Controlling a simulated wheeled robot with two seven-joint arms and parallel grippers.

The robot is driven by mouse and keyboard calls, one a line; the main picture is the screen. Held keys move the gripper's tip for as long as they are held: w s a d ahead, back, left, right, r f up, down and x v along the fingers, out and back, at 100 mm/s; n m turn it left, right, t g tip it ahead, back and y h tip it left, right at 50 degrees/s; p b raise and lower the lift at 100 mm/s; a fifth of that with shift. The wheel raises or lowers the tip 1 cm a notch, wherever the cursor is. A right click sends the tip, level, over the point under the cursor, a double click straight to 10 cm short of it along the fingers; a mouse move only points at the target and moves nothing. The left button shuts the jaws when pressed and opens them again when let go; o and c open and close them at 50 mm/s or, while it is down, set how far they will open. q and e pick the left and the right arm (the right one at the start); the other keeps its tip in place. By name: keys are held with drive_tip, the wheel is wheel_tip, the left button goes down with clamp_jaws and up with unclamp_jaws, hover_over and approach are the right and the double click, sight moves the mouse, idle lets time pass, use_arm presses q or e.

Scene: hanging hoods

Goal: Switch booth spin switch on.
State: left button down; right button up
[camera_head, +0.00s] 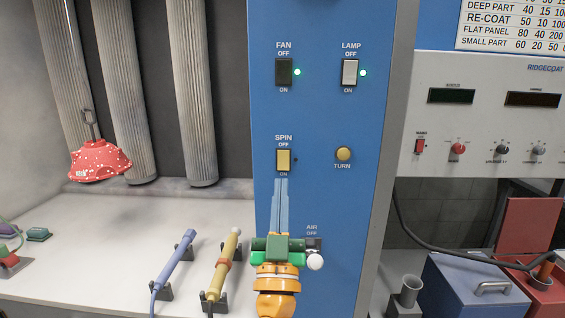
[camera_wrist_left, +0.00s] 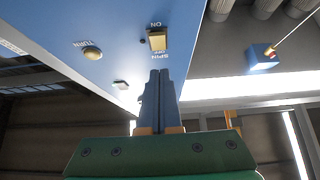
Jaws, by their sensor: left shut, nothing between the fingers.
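The spin switch (camera_head: 284,160) is a yellow rocker on the blue panel (camera_head: 335,205), with OFF marked above it and ON below. The small indicator beside it is dark. My left gripper (camera_head: 281,181) is shut and empty, pointing up the panel with its fingertips just below the switch. In the left wrist view the fingertips (camera_wrist_left: 160,73) are close to the yellow switch (camera_wrist_left: 157,40); I cannot tell whether they touch it. The wrist view is inverted, so its labels read upside down. My right gripper is not in view.
A round yellow turn button (camera_head: 344,153) is right of the spin switch. The air control (camera_head: 314,261) is beside my gripper. A red hood (camera_head: 100,160) hangs at left.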

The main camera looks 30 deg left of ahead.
sight(283, 162)
use_arm(q)
drive_tip(key=w+a, duration=0.1)
drive_tip(key=w, duration=0.2)
drive_tip(key=w+a, duration=0.1)
drive_tip(key=shift+w+a+r, duration=0.1)
drive_tip(key=shift+w+a, duration=0.1)
drive_tip(key=shift+a, duration=0.1)
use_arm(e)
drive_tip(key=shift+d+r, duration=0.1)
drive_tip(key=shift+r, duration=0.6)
use_arm(q)
drive_tip(key=shift+s, duration=0.1)
